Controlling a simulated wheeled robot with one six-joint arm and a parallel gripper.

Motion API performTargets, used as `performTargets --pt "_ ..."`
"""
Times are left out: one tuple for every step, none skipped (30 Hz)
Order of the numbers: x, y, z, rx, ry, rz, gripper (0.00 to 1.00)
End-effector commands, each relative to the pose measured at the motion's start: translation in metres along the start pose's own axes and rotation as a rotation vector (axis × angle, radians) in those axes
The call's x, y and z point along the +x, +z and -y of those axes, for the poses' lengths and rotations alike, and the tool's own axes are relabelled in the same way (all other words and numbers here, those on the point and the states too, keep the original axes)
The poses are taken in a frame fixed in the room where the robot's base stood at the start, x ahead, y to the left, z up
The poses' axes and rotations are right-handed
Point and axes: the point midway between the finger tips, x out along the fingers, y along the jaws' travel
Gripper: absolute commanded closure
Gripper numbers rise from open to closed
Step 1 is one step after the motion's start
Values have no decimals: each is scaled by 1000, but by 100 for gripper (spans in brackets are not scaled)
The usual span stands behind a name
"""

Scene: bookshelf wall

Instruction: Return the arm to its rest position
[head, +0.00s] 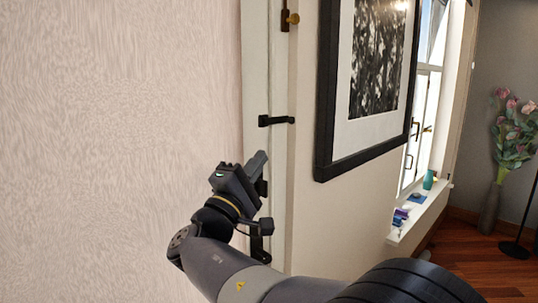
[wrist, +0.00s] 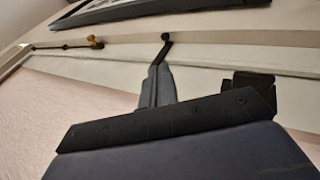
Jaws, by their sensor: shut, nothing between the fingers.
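My gripper (head: 257,166) is raised in front of a white door or frame strip in the head view, with my arm reaching in from the lower right. Its fingers are shut and empty; they also show together in the wrist view (wrist: 157,85). A black handle (head: 277,120) on the white strip is just above the fingertips in the head view. In the wrist view the handle (wrist: 165,48) appears just beyond the fingertips; I cannot tell whether they touch it.
A pale textured surface (head: 110,150) fills the left. A brass-knobbed latch (head: 291,18) is above. A black-framed picture (head: 324,95) hangs to the right. Beyond are a windowsill (head: 418,218) with small items, a flower vase (head: 490,207) and wooden floor (head: 465,262).

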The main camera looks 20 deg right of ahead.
Motion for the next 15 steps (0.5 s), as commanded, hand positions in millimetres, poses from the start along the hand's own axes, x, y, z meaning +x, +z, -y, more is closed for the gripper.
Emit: performTargets --pt "-7 -1 0 1 0 -4 100" --pt "-9 -1 0 0 0 -3 100" --pt "-12 0 0 0 1 -2 100" --pt "-14 0 -1 0 1 -2 100" --pt "-15 0 -1 0 1 -2 100" --pt "-16 0 -1 0 1 -2 100" --pt "-17 0 -1 0 1 -1 100" --pt "-17 0 -1 -1 1 -1 100" --pt "-18 0 -1 -1 0 -1 100" --pt "-18 0 -1 -1 0 0 100" --pt "-18 0 -1 -1 0 0 100" --pt "-17 0 -1 -1 0 0 100" --pt "-17 0 -1 -1 0 0 100" --pt "-17 0 -1 -1 0 0 100" --pt "-17 0 -1 -1 0 0 100"
